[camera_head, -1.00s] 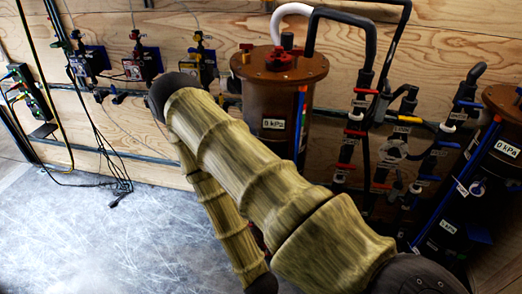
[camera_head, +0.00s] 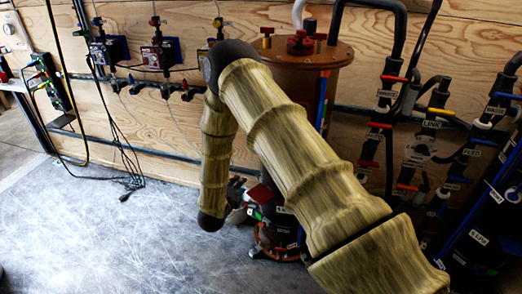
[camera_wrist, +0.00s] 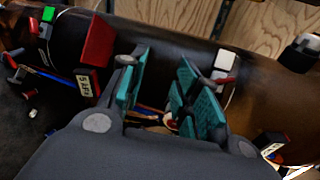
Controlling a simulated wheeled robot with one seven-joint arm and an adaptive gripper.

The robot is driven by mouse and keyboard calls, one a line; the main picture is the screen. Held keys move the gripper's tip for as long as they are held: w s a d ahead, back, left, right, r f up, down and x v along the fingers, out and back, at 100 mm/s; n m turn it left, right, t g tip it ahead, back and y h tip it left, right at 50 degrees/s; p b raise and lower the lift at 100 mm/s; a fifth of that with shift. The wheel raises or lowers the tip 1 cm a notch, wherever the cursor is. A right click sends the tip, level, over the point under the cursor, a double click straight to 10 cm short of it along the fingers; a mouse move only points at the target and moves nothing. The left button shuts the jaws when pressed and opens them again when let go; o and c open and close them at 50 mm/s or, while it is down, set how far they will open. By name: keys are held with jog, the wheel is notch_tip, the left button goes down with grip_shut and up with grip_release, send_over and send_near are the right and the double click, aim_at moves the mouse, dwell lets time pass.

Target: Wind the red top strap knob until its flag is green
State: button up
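In the wrist view my gripper (camera_wrist: 165,98) is open, its teal finger pads apart with nothing clearly held between them. Its fingers are close to a dark, rounded canister surface. A red block (camera_wrist: 97,42) stands on that surface just left of the fingers; I cannot tell for certain whether it is the top strap knob. A small green flag-like piece (camera_wrist: 47,13) is at upper left, on a white piece. In the head view a red block (camera_head: 262,197) shows beside my gripper (camera_head: 238,190), low on the brown canister (camera_head: 290,82). My arm hides much of the canister.
A white block (camera_wrist: 225,60) lies right of the fingers in the wrist view. In the head view hoses and labelled valves (camera_head: 385,95) crowd the right. Hanging black cables (camera_head: 125,165) are at left. The grey floor (camera_head: 110,230) in front is largely clear.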

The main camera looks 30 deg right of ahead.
jog(key=w+d+r+m+g+h+b, duration=0.25)
jog(key=r+m, duration=0.25)
jog(key=m, duration=0.4)
jog(key=w+d+r+m+g+h+b, duration=0.1)
jog(key=w+d+r+m+g+h, duration=0.25)
jog(key=r+m, duration=0.35)
jog(key=shift+m, duration=0.6)
jog(key=d, duration=0.3)
jog(key=w+d+f+p, duration=0.1)
jog(key=d, duration=0.5)
jog(key=shift+w+d+f+p, duration=0.15)
jog(key=shift+f+p, duration=0.15)
jog(key=shift+p, duration=0.05)
jog(key=shift+c, duration=0.2)
grip_shut()
